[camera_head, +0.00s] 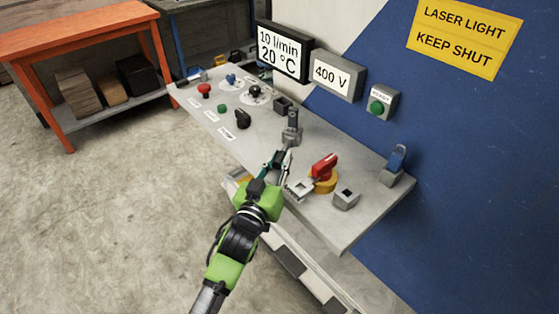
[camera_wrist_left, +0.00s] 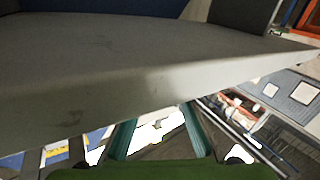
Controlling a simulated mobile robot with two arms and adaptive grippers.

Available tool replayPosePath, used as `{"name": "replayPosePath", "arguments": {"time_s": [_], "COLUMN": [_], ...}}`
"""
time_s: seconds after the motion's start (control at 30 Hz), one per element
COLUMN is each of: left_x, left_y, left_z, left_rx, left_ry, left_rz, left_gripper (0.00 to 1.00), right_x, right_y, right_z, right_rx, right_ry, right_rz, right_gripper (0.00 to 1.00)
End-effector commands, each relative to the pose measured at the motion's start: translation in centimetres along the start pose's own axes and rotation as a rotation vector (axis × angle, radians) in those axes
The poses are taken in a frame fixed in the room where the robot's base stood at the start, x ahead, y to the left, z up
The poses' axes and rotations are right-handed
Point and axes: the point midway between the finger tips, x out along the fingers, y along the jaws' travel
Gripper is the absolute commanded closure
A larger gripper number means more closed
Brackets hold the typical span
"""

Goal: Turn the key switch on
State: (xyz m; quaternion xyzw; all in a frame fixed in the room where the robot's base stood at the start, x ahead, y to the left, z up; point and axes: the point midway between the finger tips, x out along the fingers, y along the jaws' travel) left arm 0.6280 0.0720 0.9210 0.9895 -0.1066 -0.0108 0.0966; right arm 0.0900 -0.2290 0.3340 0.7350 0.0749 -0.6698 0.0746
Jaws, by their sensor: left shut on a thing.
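The grey control panel (camera_head: 250,140) carries several controls, and I cannot tell for certain which is the key switch. A grey upright fitting (camera_head: 292,127) stands near its middle, and a black knob (camera_head: 242,119) sits to the left of that. My left gripper (camera_head: 281,158) reaches in from the front, low beside the upright fitting. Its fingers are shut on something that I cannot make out. In the left wrist view its two teal fingers (camera_wrist_left: 158,132) partly go out of sight behind a grey slab edge (camera_wrist_left: 150,88). My right gripper is not in view.
A red and yellow rotary switch (camera_head: 323,172), a small grey box (camera_head: 346,199) and a blue padlock (camera_head: 398,158) are on the panel's right. A red button (camera_head: 204,90) is at the left. Displays and a green button (camera_head: 377,107) are behind. An orange bench (camera_head: 80,32) stands back left.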

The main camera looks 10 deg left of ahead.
Motion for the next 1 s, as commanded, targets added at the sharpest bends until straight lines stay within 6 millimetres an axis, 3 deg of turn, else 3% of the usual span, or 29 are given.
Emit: {"name": "replayPosePath", "arguments": {"time_s": [0.27,0.3,0.33,0.73,0.87,1.0], "left_x": [0.0,0.0,0.0,-0.4,-2.0,-4.7], "left_y": [0.1,0.1,0.1,0.0,0.0,0.0], "left_z": [0.0,0.0,0.0,0.0,0.1,0.2], "left_rx": [-0.003,-0.003,-0.003,-0.002,-0.003,-0.003], "left_ry": [0.001,0.001,0.001,0.0,-0.001,-0.003], "left_rz": [0.002,0.002,0.002,0.001,0.0,0.0], "left_gripper": [1.0,0.79,0.75,0.75,0.75,0.75], "right_x": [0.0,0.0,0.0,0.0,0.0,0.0], "right_y": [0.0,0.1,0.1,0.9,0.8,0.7], "right_z": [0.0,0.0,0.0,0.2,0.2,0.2], "right_rx": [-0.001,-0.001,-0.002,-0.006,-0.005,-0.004], "right_ry": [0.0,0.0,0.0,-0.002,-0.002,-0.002], "right_rz": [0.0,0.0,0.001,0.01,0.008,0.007], "right_gripper": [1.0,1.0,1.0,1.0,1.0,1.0]}}
